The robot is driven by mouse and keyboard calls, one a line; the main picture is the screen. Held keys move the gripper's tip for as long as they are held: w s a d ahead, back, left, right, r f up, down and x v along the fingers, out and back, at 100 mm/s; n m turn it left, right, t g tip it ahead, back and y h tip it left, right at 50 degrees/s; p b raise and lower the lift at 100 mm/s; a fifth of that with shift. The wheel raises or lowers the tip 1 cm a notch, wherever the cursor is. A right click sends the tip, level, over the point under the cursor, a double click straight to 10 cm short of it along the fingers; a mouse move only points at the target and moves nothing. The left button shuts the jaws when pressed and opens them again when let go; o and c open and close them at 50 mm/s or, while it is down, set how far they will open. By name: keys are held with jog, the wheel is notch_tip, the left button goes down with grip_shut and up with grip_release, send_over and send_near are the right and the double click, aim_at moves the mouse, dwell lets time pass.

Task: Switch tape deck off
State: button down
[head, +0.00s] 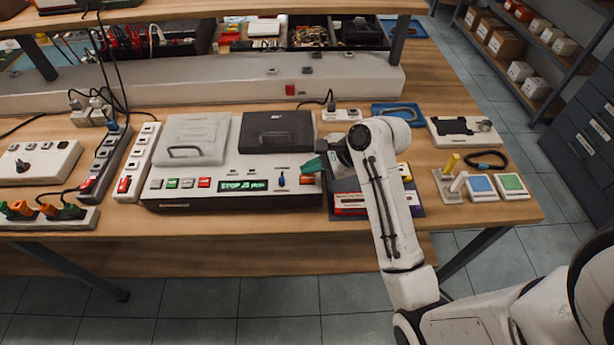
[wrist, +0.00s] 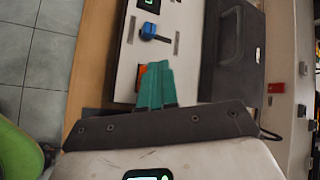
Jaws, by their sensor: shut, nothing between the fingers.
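The tape deck (head: 258,164) is a wide white unit on the bench with a lit green display (head: 243,185) reading STOP. A light grey lid (head: 192,135) and a dark lid (head: 278,130) sit on it. A blue lever (head: 281,179) stands right of the display, and a red switch (head: 307,181) is at the right end. My gripper (head: 308,165), with green fingers, is shut and empty just above that switch. In the wrist view, the closed fingers (wrist: 158,82) partly cover the orange-red switch (wrist: 141,74); I cannot tell whether they touch it. The blue lever (wrist: 149,31) is clear of them.
White power strips (head: 138,163) stand left of the deck. A white adapter (head: 341,115) with a cable sits behind it. A shelf (head: 200,12) overhangs the back.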

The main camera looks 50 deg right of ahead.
aim_at(311, 179)
jog(key=shift+f, duration=0.2)
dwell(0.5)
jog(key=shift+f+p, duration=0.2)
jog(key=shift+p, duration=0.1)
jog(key=shift+f, duration=0.45)
dwell(0.6)
jog(key=shift+r+p, duration=0.9)
jog(key=shift+p, duration=0.65)
notch_tip(311, 179, up, 2)
jog(key=p, duration=0.3)
jog(key=shift+r, duration=0.25)
notch_tip(311, 179, up, 4)
jog(key=shift+f, duration=0.25)
